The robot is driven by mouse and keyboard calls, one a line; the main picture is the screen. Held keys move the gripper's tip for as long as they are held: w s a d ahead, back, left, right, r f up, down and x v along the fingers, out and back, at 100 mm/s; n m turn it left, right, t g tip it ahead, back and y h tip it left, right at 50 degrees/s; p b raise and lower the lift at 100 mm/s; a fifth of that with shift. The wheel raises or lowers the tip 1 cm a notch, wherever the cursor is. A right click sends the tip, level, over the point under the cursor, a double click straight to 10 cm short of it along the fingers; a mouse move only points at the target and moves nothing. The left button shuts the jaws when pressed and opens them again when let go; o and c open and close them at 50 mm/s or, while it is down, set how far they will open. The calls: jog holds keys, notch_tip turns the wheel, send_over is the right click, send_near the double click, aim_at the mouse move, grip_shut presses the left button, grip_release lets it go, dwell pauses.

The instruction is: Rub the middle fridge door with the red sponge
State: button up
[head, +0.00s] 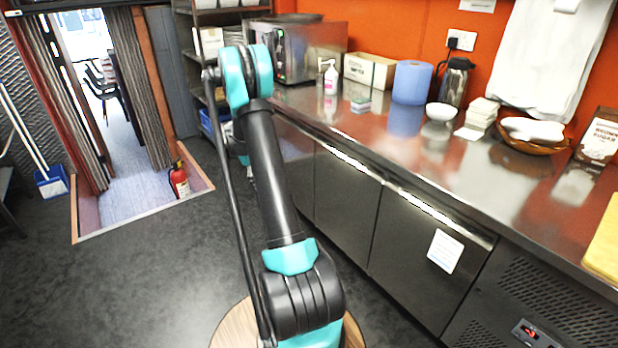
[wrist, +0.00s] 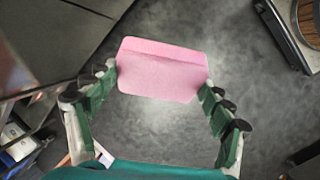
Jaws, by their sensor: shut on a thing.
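My gripper (wrist: 160,80) is shut on a flat pink-red sponge (wrist: 162,70), held between its two green-padded fingers in the wrist view. The sponge is above the dark floor, with a visible gap to the dark panels at the upper left. In the head view my arm hides the gripper and sponge. The middle fridge door (head: 345,198) is a plain dark steel panel under the counter, right of my arm. Another door (head: 415,245) with a white label is to its right, and one (head: 293,165) to its left is partly hidden by my arm.
The steel counter (head: 400,140) carries a green-and-pink sponge (head: 360,104), a soap bottle (head: 330,78), a blue roll (head: 412,82) and a bowl (head: 440,111). A red extinguisher (head: 179,180) stands by the doorway. The floor (head: 150,270) left of my arm is clear.

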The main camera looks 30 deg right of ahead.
jog(key=d+f+n+t+h, duration=0.1)
jog(key=d+f+n+h, duration=0.1)
jog(key=d, duration=0.8)
jog(key=w+d+f+n+t+h, duration=0.1)
jog(key=d+f+n+h, duration=0.2)
jog(key=d, duration=0.7)
jog(key=d+f+n+t+h, duration=0.1)
jog(key=d+f+n+h, duration=0.2)
jog(key=d, duration=0.7)
jog(key=shift+w+f+t+h, duration=0.35)
jog(key=shift+f+h, duration=0.2)
jog(key=shift+h, duration=0.35)
jog(key=shift+w+d, duration=0.1)
jog(key=shift+d, duration=0.95)
jog(key=shift+s+d, duration=0.1)
jog(key=shift+s, duration=1.85)
jog(key=shift+d, duration=0.15)
